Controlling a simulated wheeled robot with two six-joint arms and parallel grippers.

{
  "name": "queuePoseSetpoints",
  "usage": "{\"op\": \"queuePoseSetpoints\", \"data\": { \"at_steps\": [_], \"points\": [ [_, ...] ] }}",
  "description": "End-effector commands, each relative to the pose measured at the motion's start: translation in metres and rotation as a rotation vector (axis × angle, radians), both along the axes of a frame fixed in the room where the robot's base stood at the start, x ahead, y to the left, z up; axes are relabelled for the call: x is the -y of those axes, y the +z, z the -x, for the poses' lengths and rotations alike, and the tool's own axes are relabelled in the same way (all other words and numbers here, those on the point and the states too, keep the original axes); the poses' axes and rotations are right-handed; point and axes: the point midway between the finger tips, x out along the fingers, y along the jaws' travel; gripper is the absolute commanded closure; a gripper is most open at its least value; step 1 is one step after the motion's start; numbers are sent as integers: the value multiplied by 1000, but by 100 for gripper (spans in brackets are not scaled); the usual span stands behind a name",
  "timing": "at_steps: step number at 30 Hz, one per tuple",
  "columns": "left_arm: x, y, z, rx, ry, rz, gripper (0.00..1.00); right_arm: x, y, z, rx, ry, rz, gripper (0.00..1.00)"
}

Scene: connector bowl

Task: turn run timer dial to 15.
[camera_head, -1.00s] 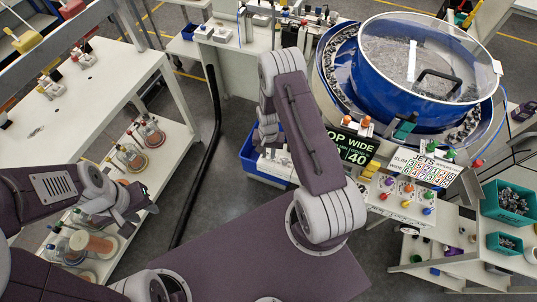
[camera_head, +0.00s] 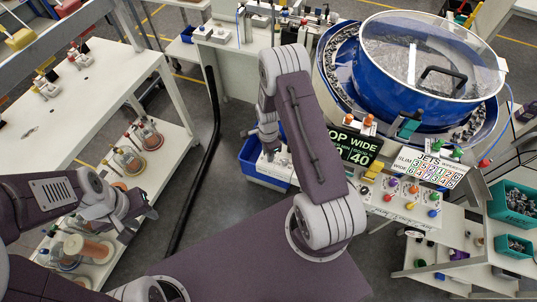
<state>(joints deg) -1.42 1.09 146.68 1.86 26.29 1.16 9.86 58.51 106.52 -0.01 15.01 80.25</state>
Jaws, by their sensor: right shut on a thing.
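My right arm reaches up and bends back down, so its gripper (camera_head: 268,150) points at the pale equipment (camera_head: 277,170) at the left of the feeder stand. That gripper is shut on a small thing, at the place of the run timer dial. The dial's face, pointer and numbers are too small and hidden to read. My left gripper (camera_head: 150,214) hangs over the lower shelf at the left, away from the feeder; its jaw opening is not clear.
A blue bowl feeder (camera_head: 415,100) with a clear lid stands at the upper right. A sign (camera_head: 352,146) and a panel of coloured knobs (camera_head: 410,197) are in front. A blue bin (camera_head: 255,168) sits by the right gripper. A white table (camera_head: 70,110) stands left; open floor lies between.

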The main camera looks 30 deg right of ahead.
Motion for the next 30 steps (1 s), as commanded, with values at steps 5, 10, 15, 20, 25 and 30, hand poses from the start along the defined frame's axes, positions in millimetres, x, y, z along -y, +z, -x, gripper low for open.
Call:
{"op": "queuePoseSetpoints", "data": {
  "at_steps": [5,10,15,20,25,30],
  "points": [
    [0,-6,0,0,0,0,64,-1,-1,1,-2,-164,0,100],
    [0,-10,0,0,0,0,64,-1,-1,0,-1,-325,0,100],
    [0,-13,0,0,0,0,64,-1,-1,0,-1,-484,0,100],
    [0,-16,0,0,0,0,64,-1,-1,0,-2,-625,1,100],
    [0,-18,0,0,0,0,64,0,0,0,-1,-751,1,100],
    [0,-20,0,0,0,0,64,0,0,-1,1,-846,0,100]
  ]
}}
